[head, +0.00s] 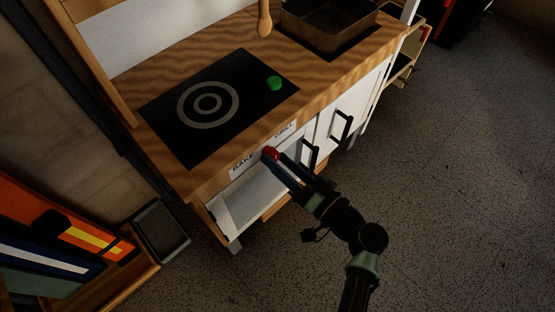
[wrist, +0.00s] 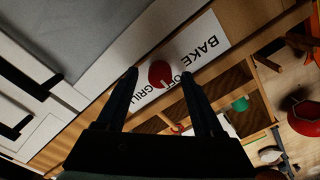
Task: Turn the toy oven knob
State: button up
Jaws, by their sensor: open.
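The red knob (head: 269,151) sits on the front panel of the toy oven, on a white label strip (head: 247,163) that reads BAKE and GRILL. In the wrist view the round red knob (wrist: 161,74) shows between the two dark fingertips of my gripper (wrist: 159,72), with a small gap on each side. My gripper is open. In the head view my gripper (head: 272,158) reaches the panel from the lower right, its tips at the knob. I cannot tell how deep the fingers reach beside it, or whether either touches it.
Above the panel is a wooden counter (head: 305,67) with a black cooktop (head: 180,128) and a green round piece (head: 274,83). Dark door handles (head: 342,126) stick out to the right of my gripper. The floor (head: 450,180) to the right is clear.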

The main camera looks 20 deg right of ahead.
jog(key=shift+w+a, duration=0.15)
jog(key=shift+w, duration=0.35)
grip_shut()
jog(key=shift+m, duration=0.4)
jog(key=m+p, duration=0.2)
jog(key=m, duration=0.3)
jog(key=shift+r, duration=0.1)
jog(key=m+p, duration=0.2)
jog(key=m, duration=0.4)
dwell(0.4)
